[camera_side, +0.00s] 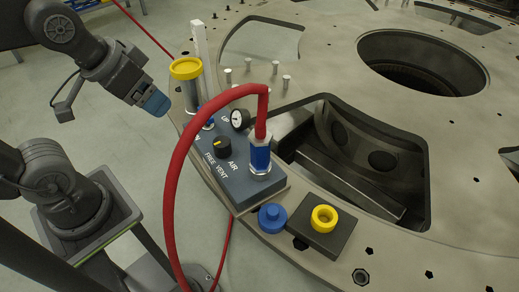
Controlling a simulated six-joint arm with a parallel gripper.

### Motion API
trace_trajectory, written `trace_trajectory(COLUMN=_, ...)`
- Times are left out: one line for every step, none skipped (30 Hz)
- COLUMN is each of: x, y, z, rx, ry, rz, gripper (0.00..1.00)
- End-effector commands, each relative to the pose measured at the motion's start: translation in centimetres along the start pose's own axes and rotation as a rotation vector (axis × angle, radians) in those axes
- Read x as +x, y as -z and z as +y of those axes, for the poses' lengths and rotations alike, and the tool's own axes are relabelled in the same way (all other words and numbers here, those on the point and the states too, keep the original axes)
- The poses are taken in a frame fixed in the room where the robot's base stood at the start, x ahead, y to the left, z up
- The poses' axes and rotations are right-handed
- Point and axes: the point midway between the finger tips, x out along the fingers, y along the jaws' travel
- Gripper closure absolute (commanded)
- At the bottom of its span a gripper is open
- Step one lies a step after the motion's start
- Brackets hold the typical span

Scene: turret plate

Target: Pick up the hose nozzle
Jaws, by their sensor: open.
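The hose nozzle (260,156) is a blue fitting with silver metal parts. It stands upright at the right end of a dark blue-grey control box (233,183), with a thick red hose (205,122) leaving its top. My gripper (155,102) is at the upper left, beside the plate's left edge, with blue at its tip. It is open, well apart from the nozzle and left of the box. The gap between its fingers is hard to see from this side.
The box carries a black knob (223,146) and a gauge (240,119). A yellow-capped cylinder (187,82) stands near my gripper. A blue knob (272,218) and a black block with a yellow ring (324,219) sit in front. The turret plate (330,75) has large openings.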

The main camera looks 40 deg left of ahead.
Motion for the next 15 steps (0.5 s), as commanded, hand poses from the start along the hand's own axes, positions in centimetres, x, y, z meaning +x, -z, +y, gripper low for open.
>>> trace_trajectory(x=0.0, y=0.0, z=0.0, rx=0.000, ry=0.000, rz=0.000, gripper=0.25)
trace_trajectory(x=0.0, y=0.0, z=0.0, rx=0.000, ry=0.000, rz=0.000, gripper=0.25)
trace_trajectory(x=0.0, y=0.0, z=0.0, rx=0.000, ry=0.000, rz=0.000, gripper=0.25)
trace_trajectory(x=0.0, y=0.0, z=0.0, rx=0.000, ry=0.000, rz=0.000, gripper=0.25)
trace_trajectory(x=0.0, y=0.0, z=0.0, rx=-0.002, ry=-0.001, rz=-0.003, gripper=0.25)
trace_trajectory(x=0.1, y=0.0, z=0.1, rx=-0.010, ry=-0.007, rz=-0.013, gripper=0.25)
trace_trajectory(x=0.2, y=0.0, z=0.2, rx=-0.021, ry=-0.014, rz=-0.027, gripper=0.25)
trace_trajectory(x=0.4, y=-0.1, z=0.4, rx=-0.037, ry=-0.025, rz=-0.049, gripper=0.25)
trace_trajectory(x=0.7, y=-0.1, z=0.7, rx=-0.067, ry=-0.046, rz=-0.088, gripper=0.25)
trace_trajectory(x=1.0, y=-0.2, z=1.1, rx=-0.097, ry=-0.066, rz=-0.127, gripper=0.25)
trace_trajectory(x=1.3, y=-0.3, z=1.5, rx=-0.134, ry=-0.090, rz=-0.173, gripper=0.25)
trace_trajectory(x=1.8, y=-0.3, z=2.2, rx=-0.191, ry=-0.127, rz=-0.245, gripper=0.25)
trace_trajectory(x=2.1, y=-0.3, z=2.8, rx=-0.239, ry=-0.156, rz=-0.305, gripper=0.25)
trace_trajectory(x=2.4, y=-0.3, z=3.4, rx=-0.290, ry=-0.188, rz=-0.369, gripper=0.25)
trace_trajectory(x=2.8, y=-0.3, z=4.2, rx=-0.362, ry=-0.230, rz=-0.458, gripper=0.25)
